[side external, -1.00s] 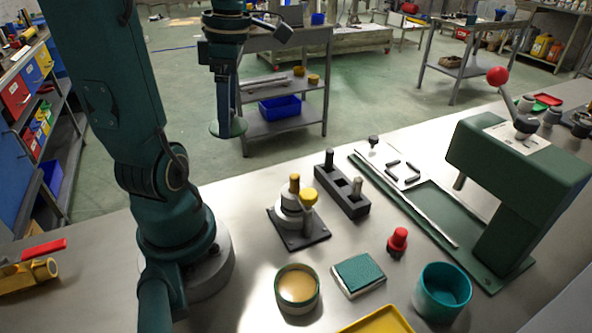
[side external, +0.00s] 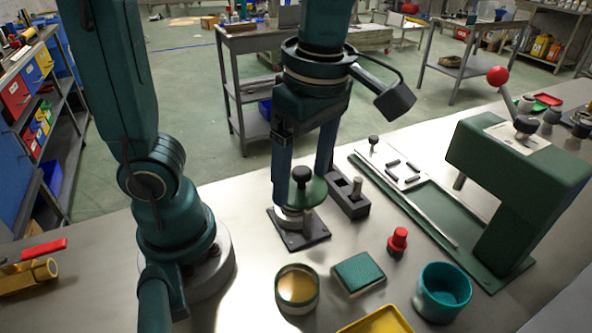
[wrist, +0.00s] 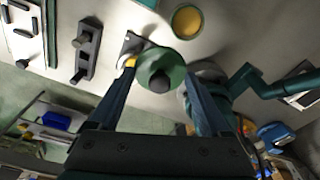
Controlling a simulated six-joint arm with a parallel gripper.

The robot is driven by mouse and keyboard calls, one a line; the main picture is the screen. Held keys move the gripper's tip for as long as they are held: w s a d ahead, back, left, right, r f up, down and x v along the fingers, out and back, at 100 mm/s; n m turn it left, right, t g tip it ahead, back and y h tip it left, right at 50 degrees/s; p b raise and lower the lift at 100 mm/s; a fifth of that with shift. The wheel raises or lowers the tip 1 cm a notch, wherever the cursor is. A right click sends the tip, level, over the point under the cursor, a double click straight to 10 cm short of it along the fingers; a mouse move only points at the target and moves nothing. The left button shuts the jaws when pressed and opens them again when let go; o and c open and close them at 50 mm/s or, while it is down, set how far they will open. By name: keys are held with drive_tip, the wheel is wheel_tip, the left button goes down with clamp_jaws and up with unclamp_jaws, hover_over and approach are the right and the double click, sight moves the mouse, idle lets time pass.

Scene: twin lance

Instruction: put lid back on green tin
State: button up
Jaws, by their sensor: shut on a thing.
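My gripper (side external: 303,186) is shut on a green round lid (side external: 316,191) with a black knob, one finger at each side of its rim. The lid is held roughly level in the air, overlapping the small post stand (side external: 306,240) in the side view. In the wrist view the lid (wrist: 178,64) sits between the fingertips. The green tin (side external: 297,289) stands open on the table, nearer the side camera than the lid, with tan contents. In the wrist view the tin (wrist: 187,21) is beyond the lid, apart from it.
The stand's yellow cap (wrist: 131,61) shows by one finger. A dark block with pegs (side external: 348,200) is behind. A green-topped pad (side external: 358,272), red knob (side external: 398,240), teal cup (side external: 443,288) and yellow tray (side external: 378,322) surround the tin's right. A green press (side external: 515,180) stands right.

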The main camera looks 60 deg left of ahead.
drive_tip(key=s+d+f+m, duration=0.2)
drive_tip(key=s+d+f, duration=0.1)
drive_tip(key=d+f, duration=0.1)
drive_tip(key=shift+s+d+f+m, duration=0.2)
drive_tip(key=shift+d+m, duration=0.1)
drive_tip(key=shift+d, duration=0.35)
drive_tip(key=shift+f, duration=3.55)
drive_tip(key=shift+f, duration=0.1)
drive_tip(key=o, duration=1.2)
drive_tip(key=shift+c, duration=0.2)
drive_tip(key=shift+w, duration=0.1)
wheel_tip(320, 180, up, 7)
